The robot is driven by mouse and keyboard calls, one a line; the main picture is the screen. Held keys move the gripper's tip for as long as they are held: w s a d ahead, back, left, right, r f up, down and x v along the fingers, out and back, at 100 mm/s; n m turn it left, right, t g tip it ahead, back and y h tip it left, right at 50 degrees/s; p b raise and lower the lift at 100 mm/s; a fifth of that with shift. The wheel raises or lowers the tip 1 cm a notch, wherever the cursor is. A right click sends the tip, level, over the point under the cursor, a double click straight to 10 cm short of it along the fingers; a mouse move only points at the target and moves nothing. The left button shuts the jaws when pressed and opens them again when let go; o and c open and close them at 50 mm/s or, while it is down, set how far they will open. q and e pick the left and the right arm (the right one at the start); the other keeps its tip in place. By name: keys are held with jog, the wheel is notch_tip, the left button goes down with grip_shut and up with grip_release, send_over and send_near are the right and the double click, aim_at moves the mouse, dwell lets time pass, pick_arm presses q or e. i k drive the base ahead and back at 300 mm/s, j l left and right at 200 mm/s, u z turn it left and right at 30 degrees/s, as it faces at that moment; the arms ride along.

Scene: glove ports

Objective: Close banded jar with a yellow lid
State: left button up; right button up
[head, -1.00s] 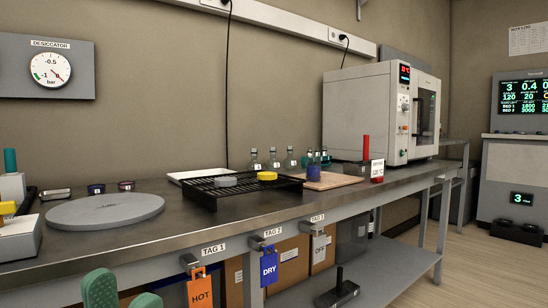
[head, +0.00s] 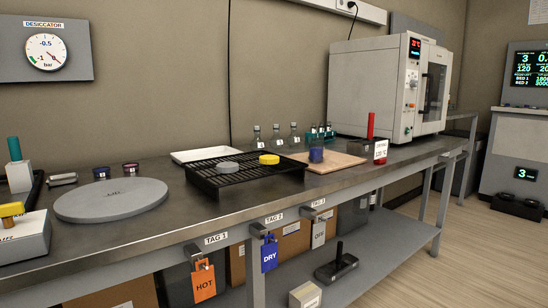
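A yellow round lid (head: 269,159) lies on the black wire rack (head: 222,186) in the middle of the bench. A grey round lid (head: 228,167) lies beside it, to its left. A dark blue jar (head: 316,155) stands upright on the wooden board (head: 345,162) right of the rack. Two small dark round vessels, one blue (head: 101,173) and one with a reddish rim (head: 131,168), stand at the left behind the grey disc. I cannot tell which vessel is banded. Neither of my grippers is in view.
A large grey disc (head: 112,200) covers the left bench. Small glass bottles (head: 275,137) and a white tray (head: 200,155) stand behind the rack. A red-handled item (head: 371,126) and a white sign (head: 380,151) stand near the oven (head: 385,85). Tags hang along the front edge.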

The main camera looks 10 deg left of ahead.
aim_at(316, 143)
jog(key=i+l+z, duration=0.1)
jog(key=i+l, duration=0.5)
jog(key=i, duration=0.15)
